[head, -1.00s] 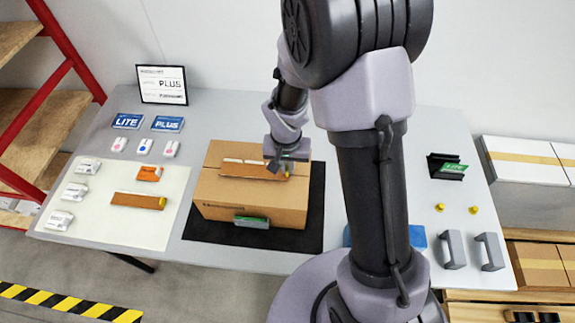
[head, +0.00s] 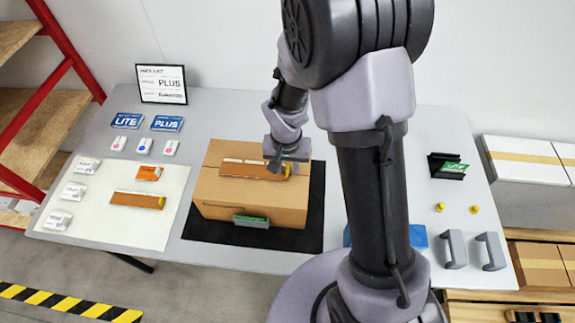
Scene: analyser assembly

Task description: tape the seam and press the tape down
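A closed cardboard box (head: 222,208) stands on a black mat (head: 313,215) in the head view. An orange-brown strip (head: 240,169), with a pale broken line along its back edge, lies along the box top. My gripper (head: 279,167) points down at the right end of this strip, close to the box top. Its fingers are small and dark, and I cannot tell whether they are open, shut or touching the strip. A similar orange-brown strip with a yellow end (head: 137,200) lies on the cream mat at the left. A green and grey piece (head: 251,221) is at the box's front face.
The cream mat (head: 110,228) also holds several white packets and an orange item (head: 149,173). LITE (head: 127,121) and PLUS (head: 167,124) cards lie behind it, near a framed sign (head: 162,85). Grey handles (head: 454,250), yellow knobs (head: 440,208) and a black holder (head: 447,166) are at right.

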